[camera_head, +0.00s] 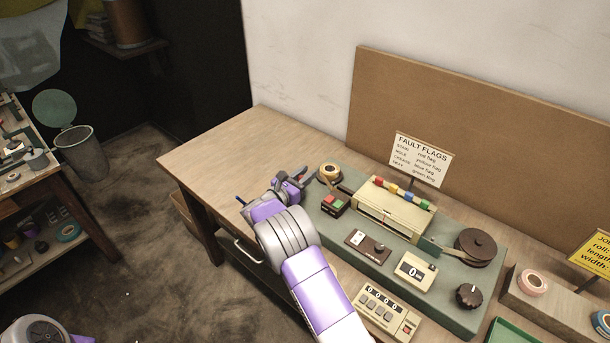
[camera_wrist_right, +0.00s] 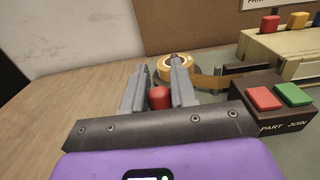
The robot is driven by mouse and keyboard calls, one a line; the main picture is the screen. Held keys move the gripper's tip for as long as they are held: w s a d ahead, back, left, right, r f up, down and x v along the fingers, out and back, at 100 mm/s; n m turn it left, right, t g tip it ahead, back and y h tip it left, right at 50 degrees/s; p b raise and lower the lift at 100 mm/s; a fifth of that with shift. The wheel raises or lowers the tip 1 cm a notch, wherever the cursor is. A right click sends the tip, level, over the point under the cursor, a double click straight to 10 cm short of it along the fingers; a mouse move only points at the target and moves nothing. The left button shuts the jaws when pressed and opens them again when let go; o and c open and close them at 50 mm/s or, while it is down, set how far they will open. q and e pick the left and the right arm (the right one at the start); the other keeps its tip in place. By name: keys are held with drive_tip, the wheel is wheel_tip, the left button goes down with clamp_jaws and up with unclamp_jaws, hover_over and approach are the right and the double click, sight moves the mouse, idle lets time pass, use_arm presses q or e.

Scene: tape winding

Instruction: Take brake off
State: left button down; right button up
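My right gripper (camera_head: 292,180) is at the left end of the green machine base (camera_head: 455,305), beside a yellow tape roll (camera_head: 329,172). In the right wrist view its two grey fingers (camera_wrist_right: 160,85) stand apart, with a red knob (camera_wrist_right: 160,98) in the gap between them. The knob nearly fills the gap; I cannot tell whether the fingers press on it. No label shows that it is the brake. The tape roll (camera_wrist_right: 174,68) lies just beyond the fingertips. My left gripper is not in view.
A button box (camera_head: 334,204) with red and green buttons is close to the right of the gripper. A cream unit (camera_head: 395,215) with coloured flags, a dark reel (camera_head: 475,246) and a counter (camera_head: 386,310) are farther right. The table's left part (camera_head: 235,150) is clear.

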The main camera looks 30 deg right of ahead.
sight(300, 178)
clamp_jaws()
drive_tip(key=shift+s+a+r+t+h+b, duration=0.2)
drive_tip(key=shift+a+t+h+b, duration=0.3)
drive_tip(key=shift+a+h+b, duration=0.4)
drive_tip(key=shift+s+a+r+t+h+b, duration=0.2)
drive_tip(key=shift+r+t+h+b, duration=0.15)
drive_tip(key=shift+h, duration=0.55)
drive_tip(key=shift+a+r+h, duration=0.1)
drive_tip(key=shift+r+h, duration=0.15)
drive_tip(key=shift+h, duration=0.05)
drive_tip(key=o, duration=0.7)
unclamp_jaws()
drive_tip(key=shift+f, duration=0.1)
